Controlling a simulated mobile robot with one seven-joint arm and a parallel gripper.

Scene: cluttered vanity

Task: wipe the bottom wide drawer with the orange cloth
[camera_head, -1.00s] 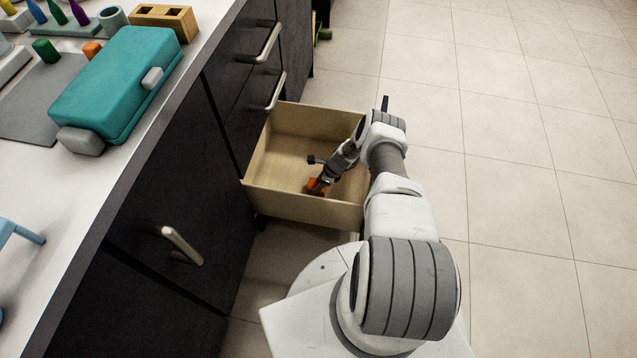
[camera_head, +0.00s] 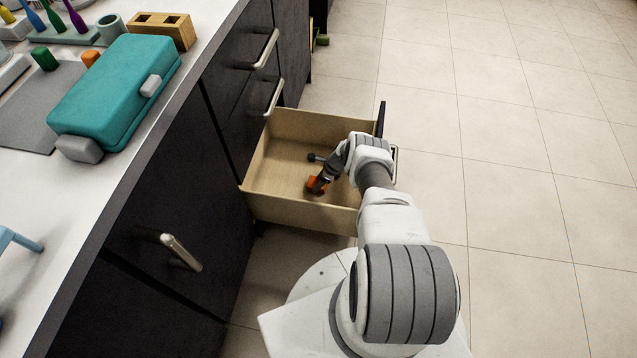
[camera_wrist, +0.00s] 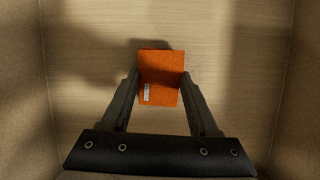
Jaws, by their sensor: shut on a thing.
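The bottom wide drawer (camera_head: 279,171) is pulled open, a pale wooden box with a dark front, and it holds nothing else that I can see. My gripper (camera_head: 318,185) is inside it, pointing down, shut on the orange cloth (camera_head: 314,183). In the wrist view the orange cloth (camera_wrist: 160,68) is a small folded block with a white label, held between the two fingertips. The drawer floor (camera_wrist: 215,45) lies right below it. Whether the cloth touches the floor I cannot tell for sure. My arm hides part of the drawer's right side.
The drawer's side walls (camera_head: 300,213) stand close around my gripper. Closed drawers and bar handles (camera_head: 266,50) are above and beside it. A teal case (camera_head: 118,88) and several small items are on the counter. The tiled floor at the right is clear.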

